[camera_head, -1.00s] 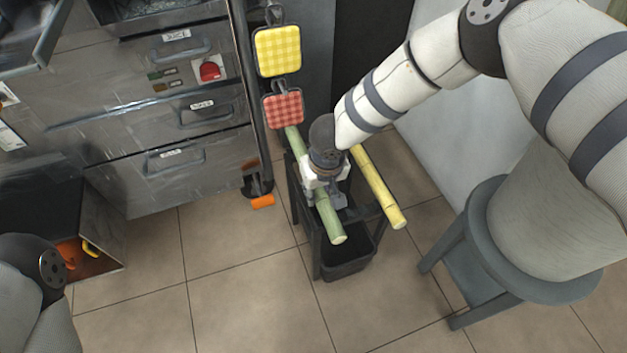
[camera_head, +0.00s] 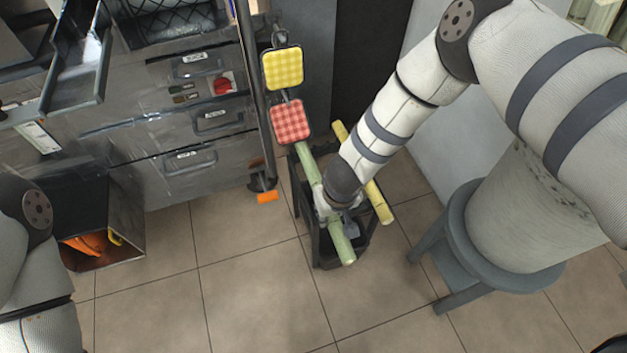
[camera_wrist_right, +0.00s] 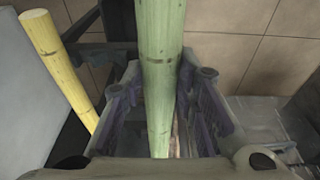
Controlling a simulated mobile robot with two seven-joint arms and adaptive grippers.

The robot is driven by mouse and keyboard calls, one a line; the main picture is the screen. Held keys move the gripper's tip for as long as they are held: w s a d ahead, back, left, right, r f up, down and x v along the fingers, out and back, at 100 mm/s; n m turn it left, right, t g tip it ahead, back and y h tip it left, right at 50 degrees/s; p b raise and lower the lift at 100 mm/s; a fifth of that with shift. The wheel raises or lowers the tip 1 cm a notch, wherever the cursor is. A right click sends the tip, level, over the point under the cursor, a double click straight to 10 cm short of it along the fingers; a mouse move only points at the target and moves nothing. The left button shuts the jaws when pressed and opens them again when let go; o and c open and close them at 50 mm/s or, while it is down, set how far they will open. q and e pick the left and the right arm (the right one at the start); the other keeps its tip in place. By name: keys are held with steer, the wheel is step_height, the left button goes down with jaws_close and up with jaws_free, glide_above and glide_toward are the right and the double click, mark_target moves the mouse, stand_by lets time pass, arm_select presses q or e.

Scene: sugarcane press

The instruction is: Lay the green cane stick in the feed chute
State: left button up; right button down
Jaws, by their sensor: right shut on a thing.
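The green cane stick (camera_head: 341,240) slants across the dark rack, with its near end toward me. My right gripper (camera_head: 328,205) is shut on it, and the arm hides part of the stick. In the right wrist view the green cane stick (camera_wrist_right: 160,70) runs between the two fingers of my right gripper (camera_wrist_right: 163,108). An open metal trough (camera_head: 85,75) juts from the press at upper left; it may be the feed chute, but I cannot tell for sure. My left arm shows at lower left, and its gripper is out of view.
Yellow (camera_head: 283,69) and red (camera_head: 290,121) checked pads stand by the press post. A grey stool (camera_head: 455,255) is at right. Floor in front is clear.

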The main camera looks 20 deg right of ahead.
steer(key=r, duration=0.2)
steer(key=r+p, duration=0.1)
steer(key=r, duration=0.1)
steer(key=r+p, duration=0.1)
steer(key=r, duration=0.1)
steer(key=shift+w+r, duration=0.2)
steer(key=shift+w, duration=0.05)
arm_select(q)
steer(key=w+r, duration=0.2)
steer(key=shift+r+t, duration=0.3)
steer(key=shift+t, duration=0.1)
arm_select(e)
steer(key=shift+s+f, duration=0.1)
arm_select(q)
steer(key=shift+w, duration=0.1)
